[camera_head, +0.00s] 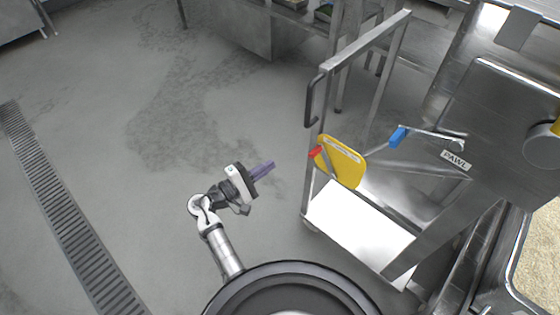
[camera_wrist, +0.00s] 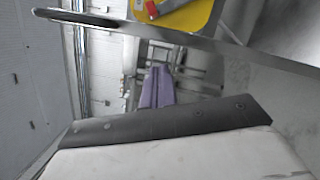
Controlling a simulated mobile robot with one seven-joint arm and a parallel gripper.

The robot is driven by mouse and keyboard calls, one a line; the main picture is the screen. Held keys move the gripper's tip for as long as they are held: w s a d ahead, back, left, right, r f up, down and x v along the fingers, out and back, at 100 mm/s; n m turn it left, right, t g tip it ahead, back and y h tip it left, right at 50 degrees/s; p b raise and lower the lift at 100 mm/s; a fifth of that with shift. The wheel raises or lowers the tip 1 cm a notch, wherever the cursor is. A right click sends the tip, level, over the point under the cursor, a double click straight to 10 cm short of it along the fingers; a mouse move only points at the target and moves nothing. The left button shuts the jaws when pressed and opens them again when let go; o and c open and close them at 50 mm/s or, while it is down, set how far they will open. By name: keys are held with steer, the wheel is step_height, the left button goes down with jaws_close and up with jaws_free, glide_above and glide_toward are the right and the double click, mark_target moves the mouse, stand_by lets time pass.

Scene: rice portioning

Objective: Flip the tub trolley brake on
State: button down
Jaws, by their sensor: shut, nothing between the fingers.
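The tub trolley (camera_head: 312,190) is a metal frame with a white deck, standing right of my gripper. A yellow plate (camera_head: 345,165) is on its near side, with a red-tipped brake lever (camera_head: 316,152) at the plate's left edge. My gripper (camera_head: 270,165) has purple fingers, shut and empty, in the air left of the lever with a gap between them. In the wrist view the purple fingers (camera_wrist: 157,88) are together. The yellow plate (camera_wrist: 195,18) and red tip (camera_wrist: 151,9) show at the top, beyond a metal bar (camera_wrist: 185,38); the rest of the lever is unclear.
A blue-tipped lever (camera_head: 397,137) sits right of the plate, by a PAWL label (camera_head: 456,160) on a steel machine (camera_head: 500,115). A dark handle (camera_head: 312,100) sticks out from the trolley's upright. A floor drain (camera_head: 70,215) runs at left. The floor between is clear.

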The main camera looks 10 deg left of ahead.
steer(key=w+d+r+p, duration=0.2)
steer(key=w+d, duration=0.1)
steer(key=d, duration=0.6)
steer(key=shift+w+d+r+p, duration=0.25)
steer(key=shift+w+p, duration=0.05)
steer(key=shift+p, duration=0.1)
steer(key=shift+d+r, duration=0.1)
